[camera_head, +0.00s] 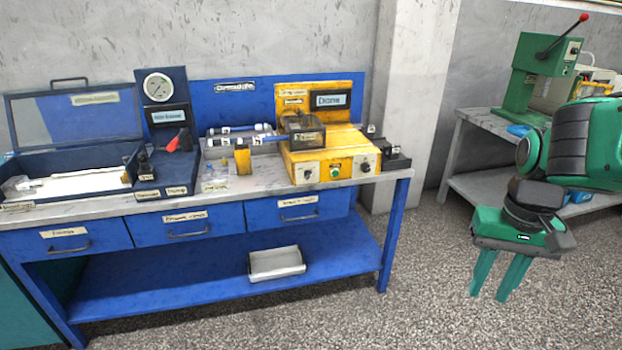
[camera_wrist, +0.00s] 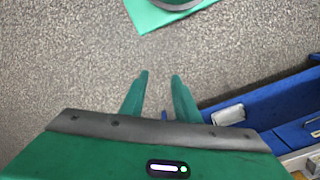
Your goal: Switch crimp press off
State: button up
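A yellow machine (camera_head: 325,140), which looks like the crimp press, stands at the right end of the blue workbench. Its front face has a black knob (camera_head: 307,174) at left, a green button (camera_head: 336,172) in the middle and another dark knob (camera_head: 365,167) at right. The knob markings are too small to read. My gripper (camera_head: 497,285) hangs over the floor to the right of the bench, well apart from the machine, with its fingers pointing down. In the wrist view the two green fingers (camera_wrist: 160,78) are apart with only floor between them.
The blue workbench (camera_head: 240,265) has drawers and a lower shelf with a white tray (camera_head: 276,262). A gauge stand (camera_head: 158,86) and a lidded blue case (camera_head: 75,112) stand at left. A green lever machine (camera_head: 540,75) sits on a grey table behind my arm. The floor before the bench is clear.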

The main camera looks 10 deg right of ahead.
jog(key=w+d+f+t+h, duration=0.1)
jog(key=w+f+t+h, duration=0.15)
jog(key=w, duration=0.85)
jog(key=w+d+f+t+h, duration=0.1)
jog(key=w+d+f+t, duration=0.15)
jog(key=w, duration=0.85)
jog(key=w+d+f+t+h, duration=0.1)
jog(key=w+f+t+h, duration=0.15)
jog(key=w, duration=0.75)
jog(key=m+t+y, duration=0.2)
jog(key=t+y, duration=0.4)
jog(key=t, duration=0.5)
send_near(309, 177)
jog(key=shift+w+r, duration=0.1)
jog(key=shift+w, duration=4.45)
